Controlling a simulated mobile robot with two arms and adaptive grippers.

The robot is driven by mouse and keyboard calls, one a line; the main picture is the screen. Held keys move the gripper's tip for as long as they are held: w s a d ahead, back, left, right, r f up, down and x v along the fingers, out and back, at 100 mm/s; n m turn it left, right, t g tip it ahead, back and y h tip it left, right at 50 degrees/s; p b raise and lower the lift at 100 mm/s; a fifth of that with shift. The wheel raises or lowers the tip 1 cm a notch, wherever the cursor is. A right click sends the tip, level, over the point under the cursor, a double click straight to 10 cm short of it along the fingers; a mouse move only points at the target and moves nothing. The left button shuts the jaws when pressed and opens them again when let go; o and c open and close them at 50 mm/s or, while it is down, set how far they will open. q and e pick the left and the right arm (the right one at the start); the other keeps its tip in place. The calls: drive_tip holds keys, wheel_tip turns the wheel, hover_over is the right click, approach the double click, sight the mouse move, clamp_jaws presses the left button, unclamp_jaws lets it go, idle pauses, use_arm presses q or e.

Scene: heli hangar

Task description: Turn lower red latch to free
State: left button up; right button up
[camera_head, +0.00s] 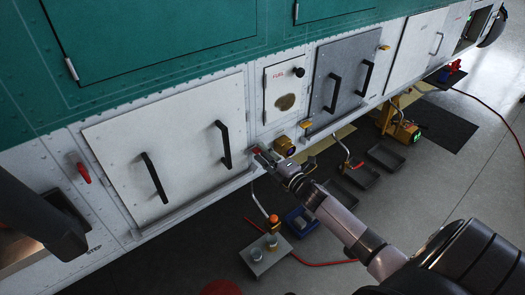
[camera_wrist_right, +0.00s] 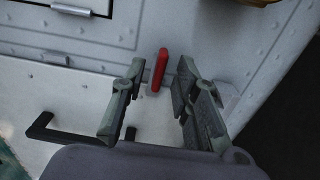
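A red latch (camera_wrist_right: 160,69) stands upright on the white panel frame in the right wrist view. In the head view its red end (camera_head: 256,150) shows at the lower right corner of the large white panel, partly hidden by my gripper. My right gripper (camera_wrist_right: 161,85) is open, with one finger on each side of the latch line and visible gaps to it. In the head view the right gripper (camera_head: 268,160) reaches in from the lower right. Whether the fingertips reach past the latch is hard to tell. My left gripper is not recognisable in view.
Another red latch (camera_head: 82,173) is at the panel's left edge. The large white panel (camera_head: 185,160) has two black handles. A yellow-ringed fitting (camera_head: 285,146) is close to the right gripper. Below, a grey box (camera_head: 265,255), a blue tray (camera_head: 300,221) and red hose lie on the floor.

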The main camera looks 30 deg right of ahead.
drive_tip(key=shift+w, duration=0.55)
drive_tip(key=shift+c, duration=0.6)
clamp_jaws()
